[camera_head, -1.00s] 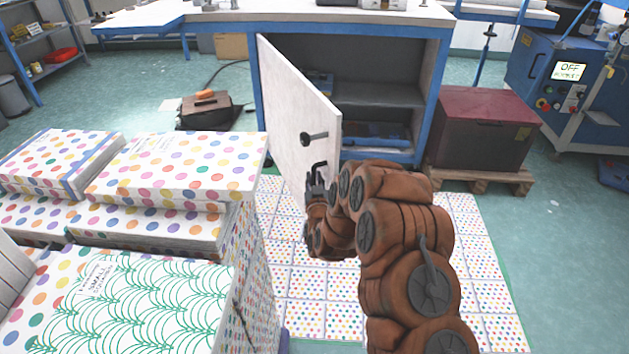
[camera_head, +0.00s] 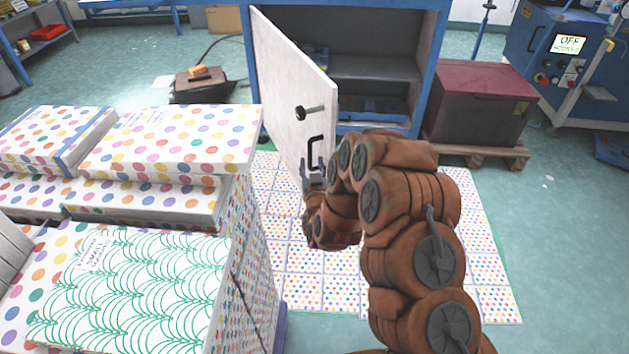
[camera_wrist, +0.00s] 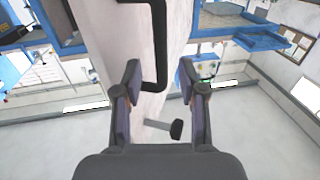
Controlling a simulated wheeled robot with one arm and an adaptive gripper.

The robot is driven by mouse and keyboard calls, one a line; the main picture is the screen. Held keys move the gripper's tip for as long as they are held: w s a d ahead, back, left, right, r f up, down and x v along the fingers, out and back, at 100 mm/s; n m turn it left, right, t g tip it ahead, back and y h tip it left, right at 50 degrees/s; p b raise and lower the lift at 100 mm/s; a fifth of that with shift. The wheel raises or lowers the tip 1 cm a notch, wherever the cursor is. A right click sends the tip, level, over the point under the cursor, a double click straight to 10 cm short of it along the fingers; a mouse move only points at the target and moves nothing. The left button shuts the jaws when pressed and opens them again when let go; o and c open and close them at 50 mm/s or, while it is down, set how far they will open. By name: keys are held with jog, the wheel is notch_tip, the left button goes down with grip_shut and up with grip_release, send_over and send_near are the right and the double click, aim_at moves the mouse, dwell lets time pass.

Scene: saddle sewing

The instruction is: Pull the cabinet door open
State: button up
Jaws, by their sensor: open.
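The white cabinet door (camera_head: 285,85) stands wide open, swung out to the left of the blue-framed cabinet (camera_head: 432,75). The black bar handle (camera_head: 315,152) is low on the door's face, below a dark round knob (camera_head: 310,112). My gripper (camera_head: 314,178) is just below the handle, partly hidden by my arm. In the wrist view my gripper (camera_wrist: 160,72) is open, its fingers apart. The handle (camera_wrist: 160,45) shows between and beyond the fingertips, and the knob (camera_wrist: 176,129) lies between the fingers. I cannot tell whether a finger touches the handle.
Stacked polka-dot boxes (camera_head: 170,140) fill the left, close to the door. A dark red-lidded chest (camera_head: 480,105) on a pallet stands right of the cabinet. A blue machine (camera_head: 570,70) is at the far right. Dotted floor tiles (camera_head: 480,270) lie clear beneath my arm.

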jog(key=s, duration=0.6)
jog(key=shift+s+d, duration=0.2)
jog(key=shift+s, duration=0.2)
dwell(0.3)
